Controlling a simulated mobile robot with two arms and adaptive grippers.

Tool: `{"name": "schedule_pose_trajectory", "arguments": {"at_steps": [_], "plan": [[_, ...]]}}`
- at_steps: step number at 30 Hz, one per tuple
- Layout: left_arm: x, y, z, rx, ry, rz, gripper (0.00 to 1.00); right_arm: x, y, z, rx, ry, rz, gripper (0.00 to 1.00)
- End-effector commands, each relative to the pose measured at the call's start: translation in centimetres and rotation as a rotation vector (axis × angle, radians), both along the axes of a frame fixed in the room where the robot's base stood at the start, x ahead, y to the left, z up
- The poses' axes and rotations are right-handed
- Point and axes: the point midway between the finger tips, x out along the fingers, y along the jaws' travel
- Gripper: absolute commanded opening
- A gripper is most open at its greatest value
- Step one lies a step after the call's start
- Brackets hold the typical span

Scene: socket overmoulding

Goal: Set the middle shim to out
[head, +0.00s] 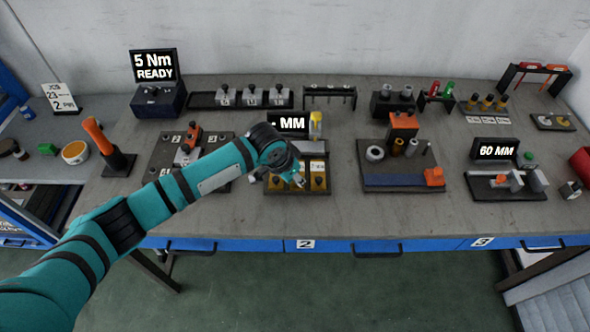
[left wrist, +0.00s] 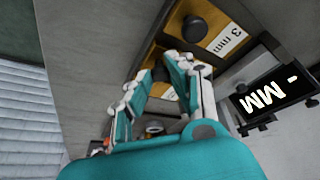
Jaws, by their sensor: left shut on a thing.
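The shim station (head: 267,192) stands mid-table below a dark display (head: 288,123) showing "MM". Its yellow shims carry black knobs and white labels. One shim shows left of my gripper (head: 276,183) and one right of it (head: 318,183). My left gripper (head: 299,182) reaches down over the middle shim, mostly covering it. In the left wrist view my left gripper (left wrist: 165,70) is shut on the middle shim's dark knob (left wrist: 158,73). The neighbouring shim (left wrist: 215,22), labelled "3 mm", has a free knob (left wrist: 193,28). The display there (left wrist: 265,97) reads "- MM". My right gripper is not in view.
A blue-grey fixture (head: 403,181) with an orange block stands right. Bare table shows in front of the station.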

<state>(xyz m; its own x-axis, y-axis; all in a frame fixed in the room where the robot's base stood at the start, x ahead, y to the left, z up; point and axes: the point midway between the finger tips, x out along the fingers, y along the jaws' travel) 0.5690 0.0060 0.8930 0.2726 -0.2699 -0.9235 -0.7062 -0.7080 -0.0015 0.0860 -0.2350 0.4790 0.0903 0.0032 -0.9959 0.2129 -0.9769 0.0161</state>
Motion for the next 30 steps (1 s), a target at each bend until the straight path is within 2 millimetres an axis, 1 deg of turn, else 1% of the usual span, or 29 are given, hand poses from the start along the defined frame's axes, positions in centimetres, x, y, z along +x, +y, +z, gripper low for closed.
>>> {"name": "schedule_pose_trajectory", "arguments": {"at_steps": [2, 3, 8, 9, 17, 20, 23, 30], "plan": [[-0.3, -0.1, -0.4, 0.0, 0.008, -0.002, 0.0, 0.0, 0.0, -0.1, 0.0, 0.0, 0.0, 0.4], [-0.3, -0.1, -0.4, 0.001, 0.009, -0.003, 0.2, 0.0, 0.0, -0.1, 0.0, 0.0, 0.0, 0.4], [-0.3, -0.1, -0.4, 0.001, 0.008, -0.003, 0.41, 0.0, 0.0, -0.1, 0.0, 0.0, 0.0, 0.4], [-0.3, -0.1, -0.3, 0.001, 0.007, -0.003, 0.43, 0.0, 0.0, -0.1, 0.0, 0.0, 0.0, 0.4], [-0.2, 0.0, -0.1, 0.0, 0.005, -0.002, 0.43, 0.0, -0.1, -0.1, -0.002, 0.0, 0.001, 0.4], [-0.3, 0.1, 0.7, -0.003, 0.003, -0.002, 0.43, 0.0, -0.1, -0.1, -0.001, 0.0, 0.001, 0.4], [-0.8, 0.6, 2.1, -0.002, 0.002, -0.002, 0.43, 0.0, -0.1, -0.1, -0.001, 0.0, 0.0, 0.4], [-2.2, 2.0, 7.0, -0.001, 0.001, -0.003, 0.43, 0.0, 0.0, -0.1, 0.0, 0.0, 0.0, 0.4]]}}
